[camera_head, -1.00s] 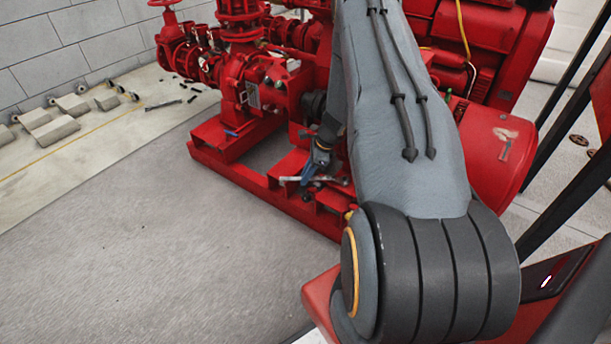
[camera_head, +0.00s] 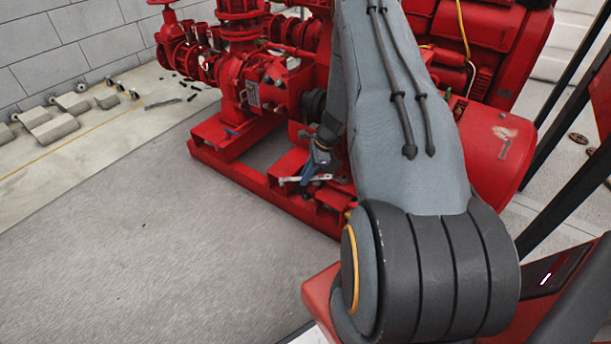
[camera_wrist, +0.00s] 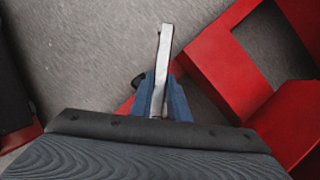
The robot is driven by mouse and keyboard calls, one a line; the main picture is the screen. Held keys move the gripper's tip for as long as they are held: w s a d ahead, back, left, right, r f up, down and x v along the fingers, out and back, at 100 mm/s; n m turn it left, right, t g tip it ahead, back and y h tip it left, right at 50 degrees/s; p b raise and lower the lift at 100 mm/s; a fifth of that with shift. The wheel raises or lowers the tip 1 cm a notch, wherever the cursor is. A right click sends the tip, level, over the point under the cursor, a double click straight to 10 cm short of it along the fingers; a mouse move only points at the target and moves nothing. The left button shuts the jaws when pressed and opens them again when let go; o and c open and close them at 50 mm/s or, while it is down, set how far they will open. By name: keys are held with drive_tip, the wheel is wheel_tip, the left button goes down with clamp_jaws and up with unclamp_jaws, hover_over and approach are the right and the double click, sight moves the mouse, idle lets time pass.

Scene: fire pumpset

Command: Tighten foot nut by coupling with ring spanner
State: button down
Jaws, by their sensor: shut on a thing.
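My gripper (camera_head: 314,174) is by the front edge of the red pump base frame (camera_head: 238,172). In the wrist view its blue fingers (camera_wrist: 161,97) are shut on a silver, bar-like tool, the spanner (camera_wrist: 163,60), which points away from the wrist. In the head view the spanner (camera_head: 291,180) shows as a short light bar above the frame, reaching left of the fingers. The spanner's ring end is too small to make out. The coupling (camera_head: 313,103) is partly hidden behind my arm. I cannot make out the foot nut in either view.
The red pump (camera_head: 262,88) and red engine (camera_head: 465,50) stand on the frame. Grey blocks (camera_head: 55,129) and small loose parts lie on the floor by the wall. The grey floor (camera_head: 130,230) left of the frame is clear. A frame opening (camera_wrist: 280,50) shows in the wrist view.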

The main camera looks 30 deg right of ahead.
drive_tip(key=shift+r, duration=0.15)
drive_tip(key=shift+r+p, duration=1.7)
drive_tip(key=shift+r, duration=0.75)
